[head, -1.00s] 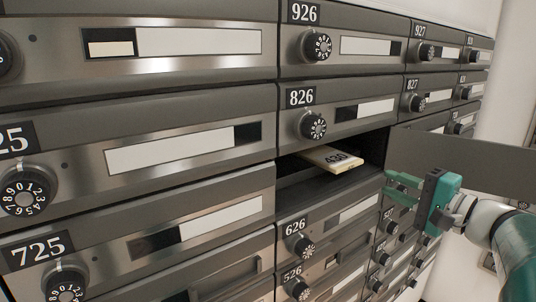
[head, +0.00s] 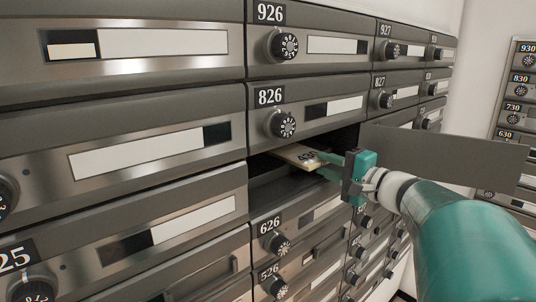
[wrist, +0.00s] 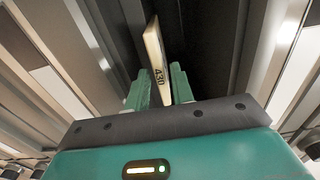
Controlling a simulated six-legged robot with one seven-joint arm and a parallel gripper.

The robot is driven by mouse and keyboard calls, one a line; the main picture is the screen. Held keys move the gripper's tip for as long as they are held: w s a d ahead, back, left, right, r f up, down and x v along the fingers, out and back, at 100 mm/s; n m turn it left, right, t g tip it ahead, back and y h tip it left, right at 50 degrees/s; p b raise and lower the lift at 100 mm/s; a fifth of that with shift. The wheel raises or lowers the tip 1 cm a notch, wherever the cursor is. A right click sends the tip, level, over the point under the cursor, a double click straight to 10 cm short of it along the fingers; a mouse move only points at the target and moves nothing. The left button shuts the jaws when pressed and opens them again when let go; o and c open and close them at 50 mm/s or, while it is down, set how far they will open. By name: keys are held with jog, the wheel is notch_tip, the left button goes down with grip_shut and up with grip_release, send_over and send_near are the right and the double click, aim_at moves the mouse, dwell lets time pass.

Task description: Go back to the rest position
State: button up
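A pale, thin parcel marked 430 (head: 297,156) lies in the open mailbox compartment (head: 262,190) under door 826, its near end sticking out. My gripper (head: 328,165) is at the compartment's mouth, at the parcel's near end. In the wrist view, the parcel (wrist: 157,62) stands between the two green fingers (wrist: 160,90), one on each side. A narrow gap seems to show beside the left finger. Whether both fingers press on the parcel is unclear. The parcel's far part is in the dark compartment.
The compartment's open door (head: 450,155) swings out to the right, just above and behind my gripper. Closed mailboxes with dial knobs (head: 282,124) surround the opening. Another mailbox bank (head: 515,100) stands at the far right. A strip of pale wall lies between the banks.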

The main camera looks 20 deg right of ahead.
jog(key=shift+x, duration=0.85)
grip_shut()
jog(key=shift+r, duration=0.3)
dwell(1.1)
jog(key=shift+s, duration=0.1)
jog(key=v, duration=1.9)
